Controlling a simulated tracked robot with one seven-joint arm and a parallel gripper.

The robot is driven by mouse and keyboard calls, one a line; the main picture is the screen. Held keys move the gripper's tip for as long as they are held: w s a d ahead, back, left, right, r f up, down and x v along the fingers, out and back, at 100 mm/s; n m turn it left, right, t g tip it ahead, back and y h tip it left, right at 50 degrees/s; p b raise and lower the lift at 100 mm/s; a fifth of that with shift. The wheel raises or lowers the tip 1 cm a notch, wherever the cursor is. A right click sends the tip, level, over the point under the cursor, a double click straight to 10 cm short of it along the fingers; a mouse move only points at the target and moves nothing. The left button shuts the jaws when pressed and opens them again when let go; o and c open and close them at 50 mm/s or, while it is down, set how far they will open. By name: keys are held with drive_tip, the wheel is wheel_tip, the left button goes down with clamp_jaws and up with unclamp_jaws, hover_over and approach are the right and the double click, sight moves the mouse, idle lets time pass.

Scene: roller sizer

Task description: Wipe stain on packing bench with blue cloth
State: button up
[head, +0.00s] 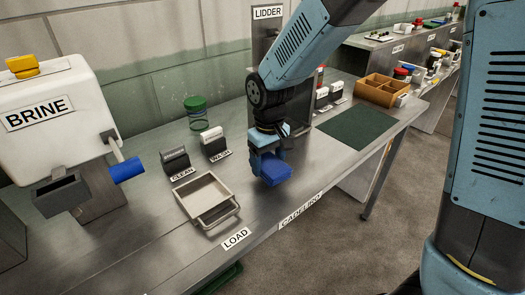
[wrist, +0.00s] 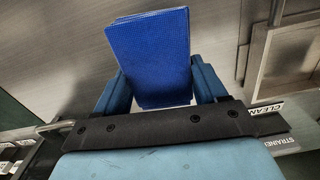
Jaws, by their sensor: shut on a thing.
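My gripper (head: 264,167) is over the grey metal packing bench (head: 300,165) in the head view, right of the shallow tray. It is shut on a folded blue cloth (head: 275,172), which sticks out below the fingers. In the wrist view the blue cloth (wrist: 150,50) sits between the two blue fingers of my gripper (wrist: 165,90). I cannot tell whether the cloth touches the bench. No stain can be made out; it may be hidden under the cloth or arm.
A shallow metal tray with a handle (head: 205,196) stands near the LOAD label (head: 236,238). A brine tank (head: 50,105) is left. A green mat (head: 358,123) and a wooden divided box (head: 383,89) lie right.

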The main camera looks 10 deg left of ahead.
drive_tip(key=shift+r, duration=2.25)
